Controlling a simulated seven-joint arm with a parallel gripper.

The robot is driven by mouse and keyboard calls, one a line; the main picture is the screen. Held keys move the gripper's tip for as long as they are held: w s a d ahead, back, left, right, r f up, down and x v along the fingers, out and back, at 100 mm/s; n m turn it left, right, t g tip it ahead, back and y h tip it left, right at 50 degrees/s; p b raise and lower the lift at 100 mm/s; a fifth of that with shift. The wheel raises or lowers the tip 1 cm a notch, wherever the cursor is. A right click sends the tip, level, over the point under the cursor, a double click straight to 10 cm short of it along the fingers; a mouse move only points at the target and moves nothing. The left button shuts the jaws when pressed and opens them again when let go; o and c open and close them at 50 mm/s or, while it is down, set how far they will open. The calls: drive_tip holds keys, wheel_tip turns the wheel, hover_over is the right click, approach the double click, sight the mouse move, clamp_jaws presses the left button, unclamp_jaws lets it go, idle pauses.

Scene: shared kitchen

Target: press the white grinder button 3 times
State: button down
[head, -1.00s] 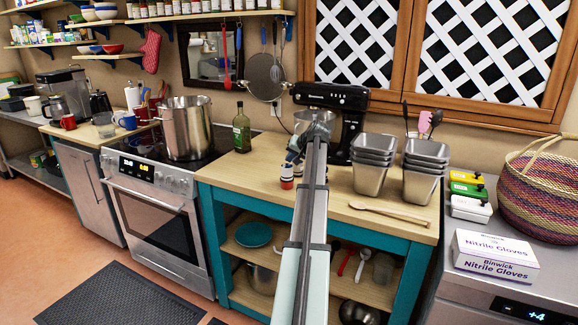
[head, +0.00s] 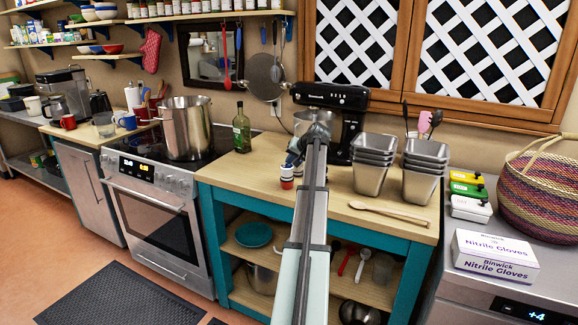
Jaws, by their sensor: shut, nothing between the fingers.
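My gripper (head: 291,160) is shut and empty, pointing down just above these small items. Its fingertips are small and dark here, and I cannot tell whether they touch a top. No separate white button can be made out; the tops are hidden by the gripper.
A black stand mixer (head: 335,96) with a steel bowl stands behind my arm. Stacked steel pans (head: 372,178) and a wooden spoon (head: 390,213) lie to the right. A green bottle (head: 241,130) stands to the left, near the stove pot (head: 187,130).

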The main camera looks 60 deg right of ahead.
sight(291, 166)
drive_tip(key=shift+r, duration=0.85)
wheel_tip(291, 166, up, 6)
idle(0.8)
idle(2.3)
drive_tip(key=shift+f, duration=3.05)
drive_tip(key=shift+f, duration=0.2)
drive_tip(key=shift+f, duration=0.25)
